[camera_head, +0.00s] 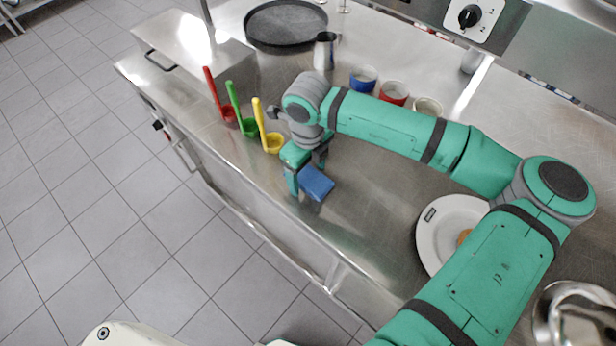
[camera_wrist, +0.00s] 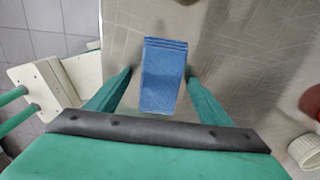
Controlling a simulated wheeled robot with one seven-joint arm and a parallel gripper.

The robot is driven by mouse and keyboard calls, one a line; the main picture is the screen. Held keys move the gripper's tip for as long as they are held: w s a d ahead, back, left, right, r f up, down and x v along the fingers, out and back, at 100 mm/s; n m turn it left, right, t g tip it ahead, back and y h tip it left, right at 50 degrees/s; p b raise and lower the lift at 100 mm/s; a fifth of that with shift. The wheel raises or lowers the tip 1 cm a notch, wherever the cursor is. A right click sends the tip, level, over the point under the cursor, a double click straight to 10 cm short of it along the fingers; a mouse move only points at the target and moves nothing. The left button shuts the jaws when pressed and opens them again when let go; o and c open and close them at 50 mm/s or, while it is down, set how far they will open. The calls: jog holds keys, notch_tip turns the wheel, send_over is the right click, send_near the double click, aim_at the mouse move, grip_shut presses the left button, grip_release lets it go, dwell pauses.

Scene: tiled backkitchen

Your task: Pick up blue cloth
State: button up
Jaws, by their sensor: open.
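The blue cloth (camera_head: 316,184) lies folded on the steel counter near its front edge. In the wrist view the cloth (camera_wrist: 162,77) shows as a folded blue block with layered edges at its far end. My gripper (camera_head: 306,178) is open above the cloth. In the wrist view its two fingers (camera_wrist: 160,76) stand on either side of the cloth, with a gap on the left and a smaller one on the right. I cannot tell how high the fingertips are above the counter.
Red (camera_head: 226,110), green (camera_head: 246,124) and yellow (camera_head: 271,140) ladles stand left of my gripper. Behind are a metal jug (camera_head: 325,52), a blue bowl (camera_head: 363,79), a red bowl (camera_head: 394,92) and a pale bowl (camera_head: 427,107). A white plate (camera_head: 436,238) lies to the right.

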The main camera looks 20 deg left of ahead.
jog(key=c, duration=1.1)
jog(key=shift+r, duration=0.2)
